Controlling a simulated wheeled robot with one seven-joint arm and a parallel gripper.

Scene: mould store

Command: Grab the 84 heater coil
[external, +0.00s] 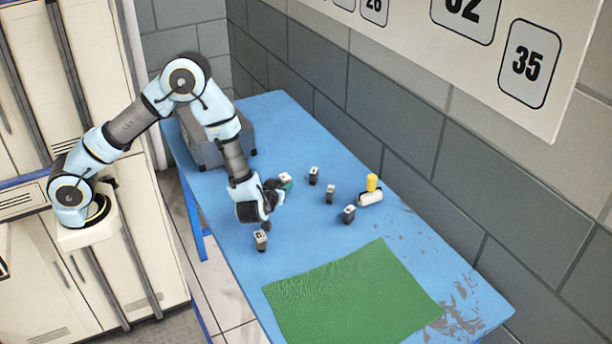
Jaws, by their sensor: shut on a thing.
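I cannot tell which bears 84.
A green mat (350,295) covers the front of the blue table (230,260). A yellow and white object (371,193) stands near the wall-side edge. A grey box (205,150) is at the back left. A numbered board (480,45) hangs on the wall.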

